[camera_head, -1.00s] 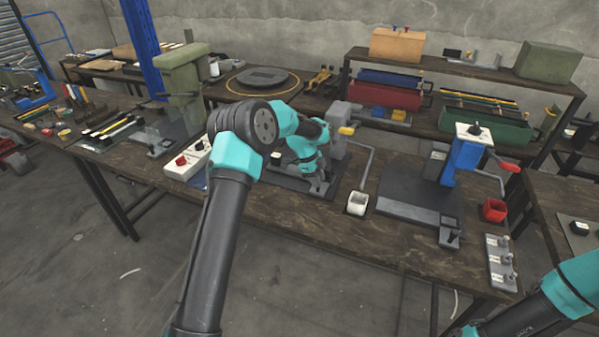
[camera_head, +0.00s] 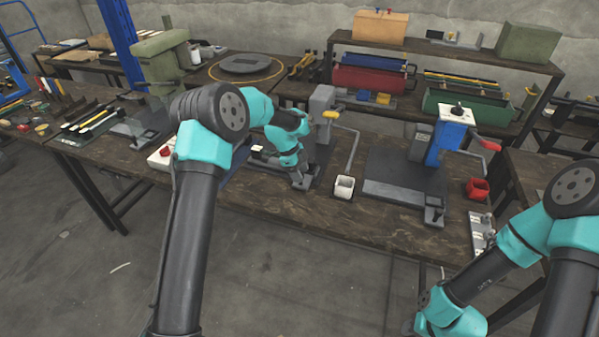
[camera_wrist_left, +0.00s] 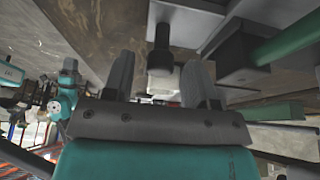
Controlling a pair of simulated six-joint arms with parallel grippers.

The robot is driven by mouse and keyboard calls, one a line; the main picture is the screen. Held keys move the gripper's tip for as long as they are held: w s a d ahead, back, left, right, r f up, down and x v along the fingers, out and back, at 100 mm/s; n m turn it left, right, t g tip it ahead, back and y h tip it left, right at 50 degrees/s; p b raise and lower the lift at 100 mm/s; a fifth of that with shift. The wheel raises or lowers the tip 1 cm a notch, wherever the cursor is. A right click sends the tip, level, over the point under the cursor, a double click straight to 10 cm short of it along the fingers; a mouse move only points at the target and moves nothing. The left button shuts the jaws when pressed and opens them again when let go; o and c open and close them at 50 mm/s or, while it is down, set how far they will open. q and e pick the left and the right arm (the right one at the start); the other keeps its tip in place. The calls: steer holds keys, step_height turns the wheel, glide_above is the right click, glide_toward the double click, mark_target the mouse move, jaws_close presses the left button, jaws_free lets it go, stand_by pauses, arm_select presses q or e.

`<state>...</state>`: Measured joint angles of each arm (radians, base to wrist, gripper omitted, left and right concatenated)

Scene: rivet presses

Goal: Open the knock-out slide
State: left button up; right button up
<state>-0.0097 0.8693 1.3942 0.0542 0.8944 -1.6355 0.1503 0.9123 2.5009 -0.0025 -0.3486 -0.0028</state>
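A grey press with a yellow-tipped part (camera_head: 322,115) stands on the bench in the middle of the head view. My left gripper (camera_head: 304,184) is low at the front of its base. The arm and gripper hide much of that base, and I cannot make out the knock-out slide there. In the left wrist view my left gripper (camera_wrist_left: 158,78) has its two fingers apart. A dark post with a pale collar (camera_wrist_left: 162,45) shows between and beyond the fingers; I cannot tell whether they touch it. My right arm enters at lower right; its gripper is not visible.
A green press (camera_head: 160,60) stands left. The bench front (camera_head: 330,215) is clear.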

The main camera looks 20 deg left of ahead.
arm_select(q)
steer(key=shift+r, duration=0.1)
steer(key=v, duration=1.7)
steer(key=shift+r, duration=0.1)
